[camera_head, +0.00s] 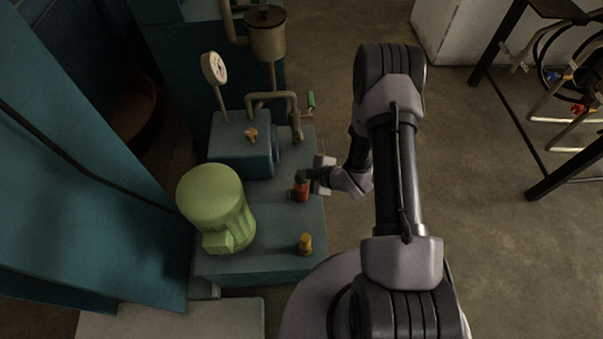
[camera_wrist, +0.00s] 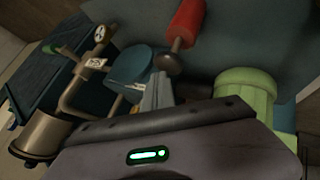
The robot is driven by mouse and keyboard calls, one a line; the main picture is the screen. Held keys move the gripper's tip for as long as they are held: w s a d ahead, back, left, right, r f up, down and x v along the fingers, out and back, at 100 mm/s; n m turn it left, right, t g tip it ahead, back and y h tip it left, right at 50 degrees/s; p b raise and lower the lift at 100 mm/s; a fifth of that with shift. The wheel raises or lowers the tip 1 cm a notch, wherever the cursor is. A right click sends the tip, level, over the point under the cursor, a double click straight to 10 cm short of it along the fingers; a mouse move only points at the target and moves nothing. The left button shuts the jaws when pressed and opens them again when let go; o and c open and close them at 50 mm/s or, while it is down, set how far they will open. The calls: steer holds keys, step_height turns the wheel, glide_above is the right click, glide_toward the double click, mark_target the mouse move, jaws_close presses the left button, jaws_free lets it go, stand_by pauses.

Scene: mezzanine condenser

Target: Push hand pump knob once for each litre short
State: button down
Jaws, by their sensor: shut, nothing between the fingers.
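The hand pump has a red body (camera_head: 301,192) on the teal base, with a dark knob (camera_head: 300,177) on top. The wrist view shows the red body (camera_wrist: 184,22), a metal stem and the round knob (camera_wrist: 168,63), tilted in that picture. My gripper (camera_head: 309,176) is shut and empty, beside the knob at its right in the head view. Its fingers (camera_wrist: 158,90) show close below the knob in the wrist view. I cannot tell whether they touch it. A white dial gauge (camera_head: 214,68) stands on a pipe; its reading is too small to read.
A green motor (camera_head: 216,205) stands left of the hand pump, and a yellow-topped fitting (camera_head: 305,243) in front. A teal pump block (camera_head: 242,150), pipes and a metal pot (camera_head: 266,35) lie behind. A black-framed rack (camera_head: 570,115) is at far right; open floor lies between.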

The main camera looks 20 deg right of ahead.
steer(key=shift+f+b, duration=0.7)
steer(key=shift+f, duration=0.65)
stand_by(0.8)
steer(key=shift+r, duration=0.1)
steer(key=shift+r+p, duration=1.9)
steer(key=shift+r, duration=0.75)
steer(key=shift+r+p, duration=1.65)
steer(key=shift+r, duration=0.85)
